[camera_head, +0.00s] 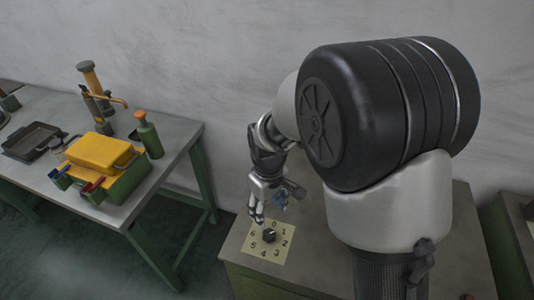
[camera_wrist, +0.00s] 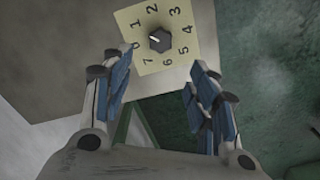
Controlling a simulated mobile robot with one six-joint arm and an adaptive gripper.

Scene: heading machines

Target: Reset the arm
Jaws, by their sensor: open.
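My gripper (camera_head: 268,197) hangs over the front part of a grey-topped cabinet, close above a numbered dial plate. In the wrist view my gripper (camera_wrist: 158,100) is open, with its blue-padded fingers apart and nothing between them. A dark knob (camera_head: 269,235) sits in the middle of the pale yellow plate (camera_head: 250,243) with numbers around it. In the wrist view the knob (camera_wrist: 160,39) lies beyond the fingertips, apart from them. A white mark on the knob is visible there. My arm covers much of the cabinet top in the head view.
A grey wall is behind.

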